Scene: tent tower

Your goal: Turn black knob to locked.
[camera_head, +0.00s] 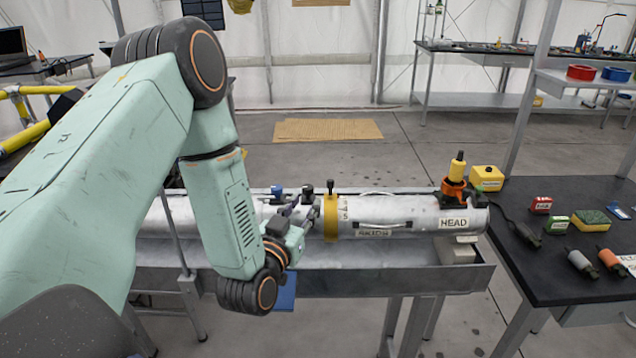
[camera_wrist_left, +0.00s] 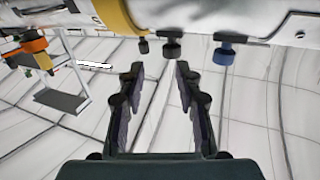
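The black knob (camera_head: 307,193) sticks up from the white cylinder (camera_head: 400,214), just left of the yellow band (camera_head: 330,218). It also shows in the left wrist view (camera_wrist_left: 172,48), beyond my fingertips and closer in line with the right-hand finger. My left gripper (camera_head: 308,210) is beside the cylinder, close to the black knob in the head view. In the left wrist view my left gripper (camera_wrist_left: 158,75) is open, with nothing between its fingers. The knob's locked or unlocked marking cannot be read. My right gripper is not in view.
A blue knob (camera_head: 277,192) sits left of the black knob. A small dark knob (camera_wrist_left: 143,45) is at the yellow band. The cylinder lies in a grey metal trough (camera_head: 420,280). A yellow-and-orange fitting (camera_head: 455,180) stands at its HEAD end. A black table (camera_head: 570,265) with small items is at right.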

